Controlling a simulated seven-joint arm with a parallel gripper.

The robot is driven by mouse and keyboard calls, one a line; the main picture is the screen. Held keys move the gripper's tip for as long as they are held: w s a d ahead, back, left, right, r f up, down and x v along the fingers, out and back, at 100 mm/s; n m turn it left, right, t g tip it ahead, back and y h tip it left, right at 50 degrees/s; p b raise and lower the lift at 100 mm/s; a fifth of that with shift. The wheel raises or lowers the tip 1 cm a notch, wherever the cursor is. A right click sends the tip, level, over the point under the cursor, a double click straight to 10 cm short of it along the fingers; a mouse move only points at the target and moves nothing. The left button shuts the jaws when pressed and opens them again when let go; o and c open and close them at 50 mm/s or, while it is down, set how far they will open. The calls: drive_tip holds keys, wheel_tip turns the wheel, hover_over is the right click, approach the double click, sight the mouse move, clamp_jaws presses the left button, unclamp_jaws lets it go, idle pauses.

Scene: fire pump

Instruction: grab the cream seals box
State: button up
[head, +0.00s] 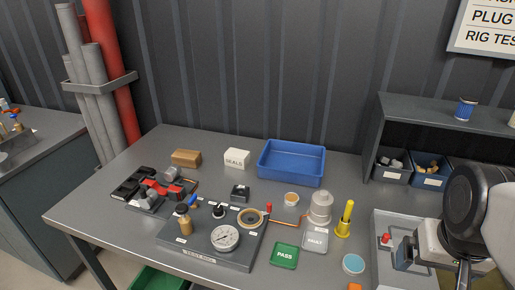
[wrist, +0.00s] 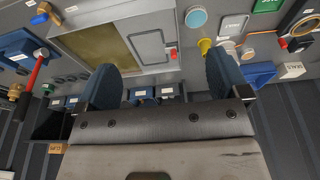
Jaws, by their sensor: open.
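The cream seals box (head: 236,158) is a small block lettered SEALS on its front. It stands at the back of the grey workbench, between a brown block and a blue tray. It also shows at the right edge of the wrist view (wrist: 292,71). My gripper (head: 405,254) is at the right end of the bench in the head view, far from the box and partly hidden by my own arm. In the wrist view my gripper (wrist: 160,66) has its two blue fingers wide apart with nothing held between them.
The blue tray (head: 262,166) stands right of the box, and the brown block (head: 186,158) left of it. The test rig with a gauge (head: 225,238), a clear dome (head: 320,205) and a yellow post (head: 345,218) stand in front. A shelf with bins (head: 430,103) rises at right.

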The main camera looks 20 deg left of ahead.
drive_tip(key=w+a+r+n, duration=0.2)
drive_tip(key=w+a, duration=0.2)
drive_tip(key=w, duration=0.5)
drive_tip(key=w+a+r+n, duration=0.2)
drive_tip(key=w+a+n, duration=0.15)
drive_tip(key=w, duration=0.45)
drive_tip(key=n+g, duration=0.3)
drive_tip(key=n, duration=0.9)
hover_over(237, 152)
drive_tip(key=d, duration=0.1)
drive_tip(key=shift+m, duration=0.25)
wheel_tip(237, 152, down, 19)
drive_tip(key=shift+s+r, duration=0.1)
drive_tip(key=shift+r, duration=0.05)
drive_tip(key=shift+a+f, duration=0.3)
drive_tip(key=shift+a, duration=0.1)
drive_tip(key=shift+f, duration=1.3)
